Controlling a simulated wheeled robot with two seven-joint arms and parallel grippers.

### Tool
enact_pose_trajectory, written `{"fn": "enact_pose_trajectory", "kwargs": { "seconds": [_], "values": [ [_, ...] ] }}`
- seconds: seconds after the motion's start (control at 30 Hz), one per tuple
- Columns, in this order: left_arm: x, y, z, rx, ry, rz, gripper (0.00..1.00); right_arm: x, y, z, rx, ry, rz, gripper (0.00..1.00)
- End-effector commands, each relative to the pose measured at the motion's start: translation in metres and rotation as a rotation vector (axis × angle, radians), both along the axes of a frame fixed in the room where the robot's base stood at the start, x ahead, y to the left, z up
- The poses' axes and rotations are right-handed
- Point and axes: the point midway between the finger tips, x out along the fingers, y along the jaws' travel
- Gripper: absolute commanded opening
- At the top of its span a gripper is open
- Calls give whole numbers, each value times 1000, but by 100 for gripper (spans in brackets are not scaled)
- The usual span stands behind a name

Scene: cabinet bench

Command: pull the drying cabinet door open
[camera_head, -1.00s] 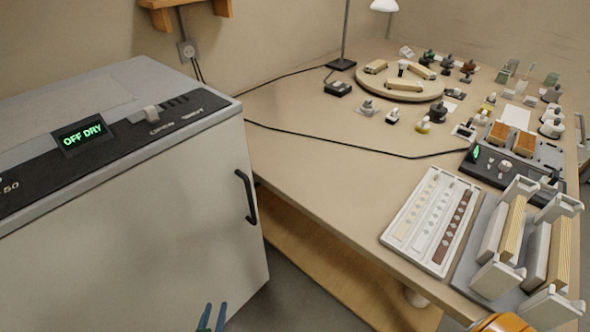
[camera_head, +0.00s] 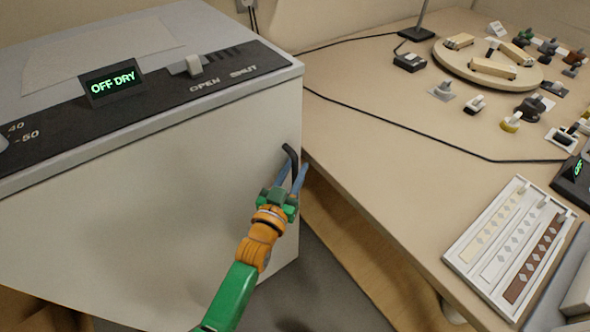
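The drying cabinet (camera_head: 130,215) stands at the left with its pale front door flat against the body; no gap shows. Its black bar handle (camera_head: 291,154) is near the door's right edge, and its lower part is hidden behind my gripper. Whether the fingers touch the handle cannot be told. My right gripper is not in view.
The cabinet's display (camera_head: 112,83) reads OFF DRY, beside a slider (camera_head: 194,66) marked OPEN and SHUT. The workbench (camera_head: 400,150) stands close on the right, with a sample tray (camera_head: 470,245) and a round turntable (camera_head: 450,62). Grey floor shows before the cabinet.

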Motion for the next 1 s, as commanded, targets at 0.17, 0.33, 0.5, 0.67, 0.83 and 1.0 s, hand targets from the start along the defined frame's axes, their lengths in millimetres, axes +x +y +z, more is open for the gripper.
{"fn": "enact_pose_trajectory", "kwargs": {
  "seconds": [0.17, 0.33, 0.5, 0.67, 0.83, 1.0],
  "values": [
    [0, 0, 0, 0, 0, 0, 0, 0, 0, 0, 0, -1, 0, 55],
    [0, 0, 0, 0, 1, 0, 0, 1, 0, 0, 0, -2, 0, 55],
    [0, 0, 0, 0, 1, 0, 0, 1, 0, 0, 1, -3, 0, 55],
    [0, 0, -1, 0, 1, 0, 0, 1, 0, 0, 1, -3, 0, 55],
    [0, 0, -1, 0, 1, 0, 0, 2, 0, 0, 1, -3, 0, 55],
    [0, 0, -1, 1, 2, 0, 0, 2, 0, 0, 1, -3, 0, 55]
  ]
}}
